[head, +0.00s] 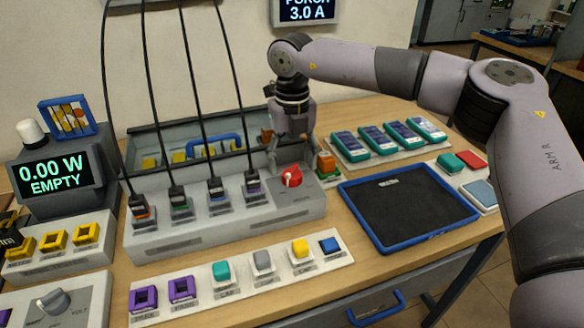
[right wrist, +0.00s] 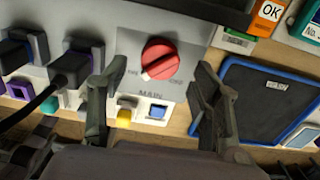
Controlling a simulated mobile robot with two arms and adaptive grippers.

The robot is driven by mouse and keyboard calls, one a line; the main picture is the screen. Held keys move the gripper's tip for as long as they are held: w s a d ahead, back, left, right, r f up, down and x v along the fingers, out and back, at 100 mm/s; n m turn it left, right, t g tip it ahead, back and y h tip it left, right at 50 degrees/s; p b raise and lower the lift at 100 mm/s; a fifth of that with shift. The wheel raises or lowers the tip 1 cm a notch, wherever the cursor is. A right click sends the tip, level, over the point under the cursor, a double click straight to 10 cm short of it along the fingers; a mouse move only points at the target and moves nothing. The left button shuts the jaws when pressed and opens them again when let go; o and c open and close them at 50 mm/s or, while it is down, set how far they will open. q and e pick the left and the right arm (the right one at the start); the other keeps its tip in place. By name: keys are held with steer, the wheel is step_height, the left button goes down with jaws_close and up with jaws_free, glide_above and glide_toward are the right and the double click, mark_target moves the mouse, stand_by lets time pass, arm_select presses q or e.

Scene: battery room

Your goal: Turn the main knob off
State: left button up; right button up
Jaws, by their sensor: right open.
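The red main knob (head: 291,176) sits on the right end of the grey power strip (head: 225,222). In the right wrist view the knob (right wrist: 161,58) is above the word MAIN; its white mark points to the lower left, and the small labels on either side are hard to read. My right gripper (head: 291,158) is open just behind and above the knob in the head view. In the right wrist view its fingers stand apart to the left and right of the knob, with no clear contact. My left gripper is not in view.
Several black plugs with cords (head: 176,198) stand in the strip left of the knob. An orange block (head: 326,164) is close on the right. A blue-rimmed black tray (head: 408,207) lies further right. Colored blocks (head: 262,262) line the front. A display (head: 55,178) reads 0.00 W EMPTY.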

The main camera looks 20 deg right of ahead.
mark_target(292, 169)
steer(key=shift+f, duration=1.5)
steer(key=shift+c, duration=0.3)
steer(key=c, duration=1.1)
